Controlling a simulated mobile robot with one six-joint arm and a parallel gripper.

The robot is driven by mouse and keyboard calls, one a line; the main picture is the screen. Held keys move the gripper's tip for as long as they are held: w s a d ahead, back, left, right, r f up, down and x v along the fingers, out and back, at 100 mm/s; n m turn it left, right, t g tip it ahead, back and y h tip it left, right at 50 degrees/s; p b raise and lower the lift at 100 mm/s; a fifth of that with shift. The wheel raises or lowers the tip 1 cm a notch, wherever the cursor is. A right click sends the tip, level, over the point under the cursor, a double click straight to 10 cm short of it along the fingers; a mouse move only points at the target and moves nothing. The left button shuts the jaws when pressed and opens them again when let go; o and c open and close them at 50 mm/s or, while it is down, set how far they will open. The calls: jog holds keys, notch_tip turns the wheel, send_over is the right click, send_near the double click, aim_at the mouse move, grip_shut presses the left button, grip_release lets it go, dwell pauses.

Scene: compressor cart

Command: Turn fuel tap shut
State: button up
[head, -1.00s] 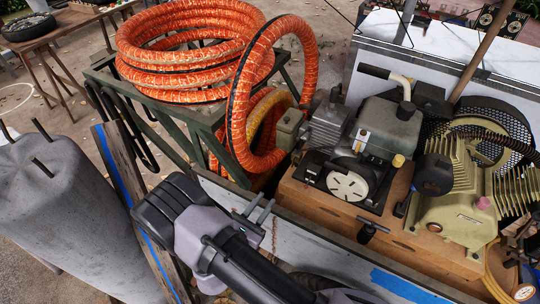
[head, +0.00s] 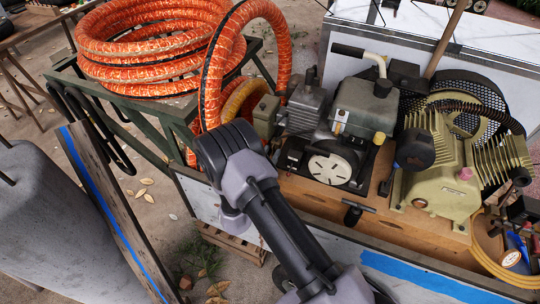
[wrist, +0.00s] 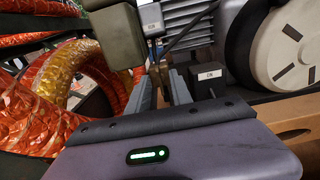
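I cannot pick out the fuel tap with certainty in either view. The engine (head: 368,108), with its pale round starter disc (head: 329,170), stands on the cart's wooden deck. In the wrist view the disc (wrist: 290,45) is at the upper right. My gripper (wrist: 160,88) is open, its two fingers apart with nothing clearly held between them. It points toward the gap between an olive box (wrist: 114,38) and a small dark labelled box (wrist: 208,76). In the head view my wrist hides the fingers, left of the engine.
Orange hose coils (head: 150,60) lie on a green metal frame to the left, and a hanging loop (head: 212,75) comes close behind my wrist. The olive box (head: 266,116) stands left of the engine. The compressor (head: 438,165) is on the right.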

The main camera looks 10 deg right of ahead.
grip_shut()
jog(key=shift+m, duration=0.3)
jog(key=m+b, duration=0.1)
jog(key=m, duration=0.2)
jog(key=shift+f+m, duration=0.1)
jog(key=shift+m, duration=0.3)
jog(key=m+b, duration=0.2)
jog(key=m, duration=0.1)
jog(key=shift+s+d+m, duration=0.1)
jog(key=shift+m, duration=0.2)
jog(key=m+b, duration=0.3)
jog(key=m, duration=0.3)
jog(key=shift+f, duration=0.15)
jog(key=shift+m+b, duration=1.35)
jog(key=shift+m, duration=0.55)
